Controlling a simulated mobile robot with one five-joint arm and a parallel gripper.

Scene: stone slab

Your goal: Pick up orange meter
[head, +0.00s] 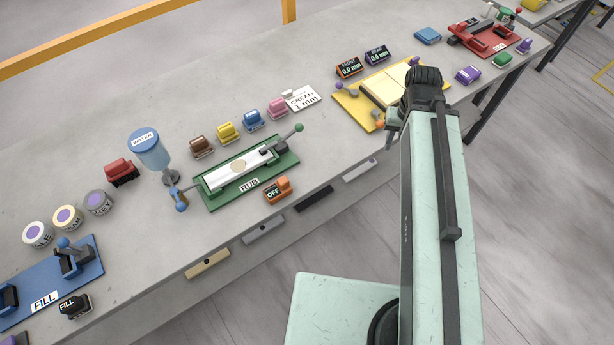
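The orange meter (277,190) is a small orange block with a dark face reading "OFF". It lies on the grey bench top near the front edge, just right of the green RUB board (283,165), apart from it. My pale green arm rises on the right of the view to a dark joint, well to the right of the meter. My gripper cannot be made out; the arm hides what lies behind it. Nothing is seen touching the meter.
Brown (202,146), yellow (229,132), blue (253,119) and pink (278,107) blocks stand behind the green board. A yellow board (358,107) lies right. Bare bench separates the meter from the yellow board.

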